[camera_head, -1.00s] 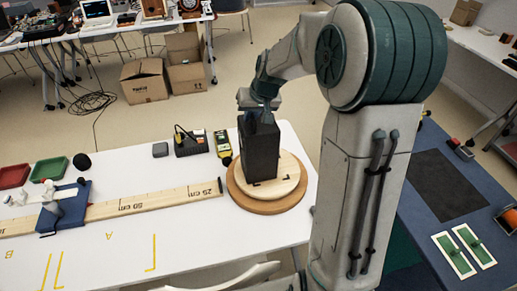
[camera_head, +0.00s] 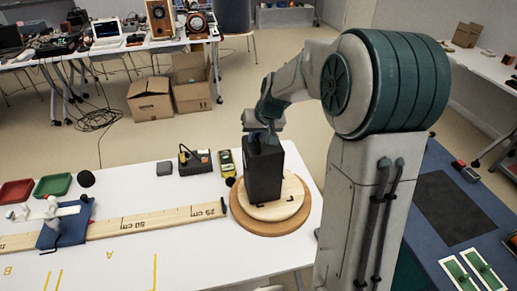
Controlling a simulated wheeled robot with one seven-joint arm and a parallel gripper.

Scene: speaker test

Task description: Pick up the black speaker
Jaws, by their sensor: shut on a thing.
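The black speaker (camera_head: 264,172) is a tall dark box, upright over a round wooden turntable (camera_head: 240,217) on the white table. My gripper (camera_head: 262,133) is at its top, reaching down from above, and is shut on it. The fingertips are partly hidden by the speaker and my wrist. I cannot tell whether the speaker's bottom touches the turntable's pale upper disc (camera_head: 290,200).
A wooden ruler board (camera_head: 150,224) with a blue stand (camera_head: 66,228) runs left from the turntable. A yellow meter (camera_head: 226,163), a dark box (camera_head: 195,161) and a small grey block (camera_head: 164,168) sit behind. Red (camera_head: 16,191) and green (camera_head: 52,185) trays lie far left.

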